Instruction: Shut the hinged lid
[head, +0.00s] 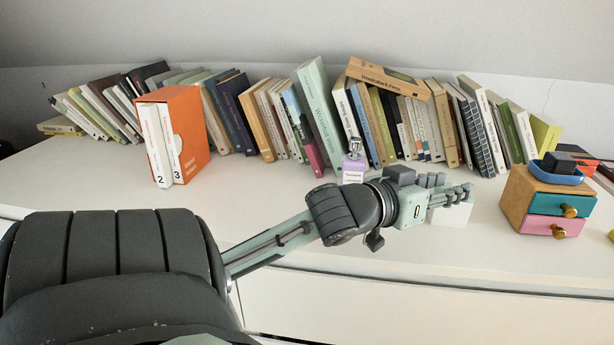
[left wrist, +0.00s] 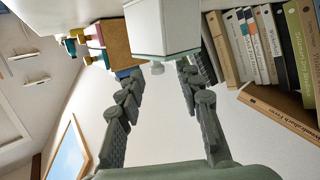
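A white box (head: 452,213) stands on the white surface, partly hidden behind my left gripper (head: 460,193). My right gripper is not in view.
A small wooden drawer unit (head: 517,197) with teal and pink drawers stands right of the box, a blue tray (head: 556,174) on top. A row of books (head: 322,117) runs behind. A purple-labelled bottle (head: 353,168) stands behind my arm.

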